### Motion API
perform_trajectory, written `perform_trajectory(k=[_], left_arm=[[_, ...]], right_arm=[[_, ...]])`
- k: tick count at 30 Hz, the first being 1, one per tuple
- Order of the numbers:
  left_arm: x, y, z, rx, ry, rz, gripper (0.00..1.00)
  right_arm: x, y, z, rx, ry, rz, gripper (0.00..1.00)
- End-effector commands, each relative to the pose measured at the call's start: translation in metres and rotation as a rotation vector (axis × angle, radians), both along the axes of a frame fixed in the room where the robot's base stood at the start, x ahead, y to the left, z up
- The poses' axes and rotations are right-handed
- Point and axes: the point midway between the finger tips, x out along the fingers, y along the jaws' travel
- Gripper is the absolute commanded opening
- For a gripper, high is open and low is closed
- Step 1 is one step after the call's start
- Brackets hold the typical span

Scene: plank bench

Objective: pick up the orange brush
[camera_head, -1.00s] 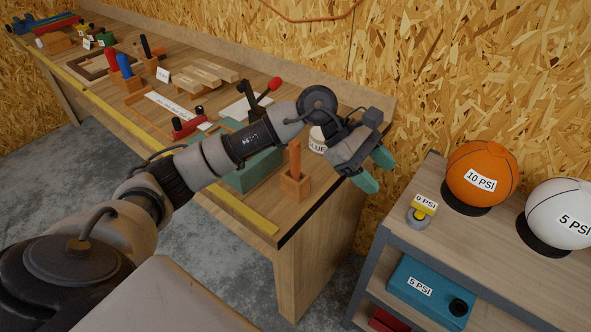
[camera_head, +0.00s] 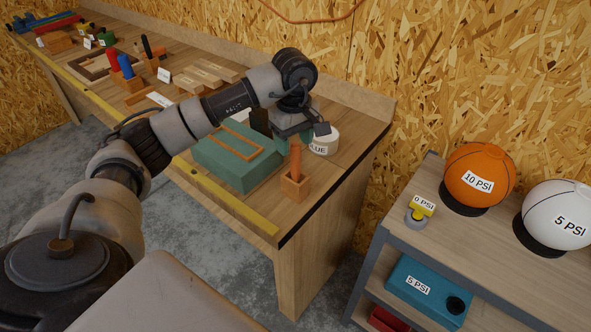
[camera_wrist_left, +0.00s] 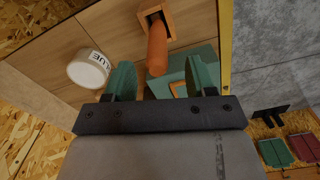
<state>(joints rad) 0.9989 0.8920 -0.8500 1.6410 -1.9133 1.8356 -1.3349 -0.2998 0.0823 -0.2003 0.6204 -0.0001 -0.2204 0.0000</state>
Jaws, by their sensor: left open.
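The orange brush (camera_head: 295,156) stands upright in a small wooden holder (camera_head: 296,184) near the right end of the plank bench (camera_head: 258,209). In the left wrist view the brush (camera_wrist_left: 157,50) points toward the camera, with its holder (camera_wrist_left: 172,17) behind it. My left gripper (camera_head: 294,142) is above and around the top of the brush in the head view. In the wrist view its two green fingers (camera_wrist_left: 160,80) are apart, with the brush showing between them and no clear contact. My right gripper is not in view.
A white glue tub (camera_head: 326,143) stands close behind the brush; a green box (camera_head: 234,172) sits to its left. Blocks and tools fill the bench farther left. A shelf (camera_head: 421,169) with balls stands at right, across a gap.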

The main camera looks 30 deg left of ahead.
Motion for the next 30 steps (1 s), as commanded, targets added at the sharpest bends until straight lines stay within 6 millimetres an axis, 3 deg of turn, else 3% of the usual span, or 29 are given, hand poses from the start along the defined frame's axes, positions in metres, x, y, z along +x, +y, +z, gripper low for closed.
perform_trajectory(k=[4, 9, 17, 28, 30], left_arm=[[0.001, -0.003, -0.02, -0.002, 0.007, -0.001, 0.56], [0.002, -0.003, -0.042, -0.002, 0.003, -0.001, 0.56], [0.002, -0.002, -0.047, -0.001, 0.001, -0.001, 0.56], [0.002, -0.003, -0.046, -0.002, 0.001, -0.001, 0.02], [0.002, -0.003, -0.046, -0.002, 0.001, -0.001, 0.0]], right_arm=[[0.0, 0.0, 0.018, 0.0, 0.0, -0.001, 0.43], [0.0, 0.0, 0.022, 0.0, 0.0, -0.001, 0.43], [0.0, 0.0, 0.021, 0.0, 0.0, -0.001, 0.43], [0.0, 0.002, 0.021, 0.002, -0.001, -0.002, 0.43], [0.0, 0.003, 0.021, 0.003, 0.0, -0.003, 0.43]])
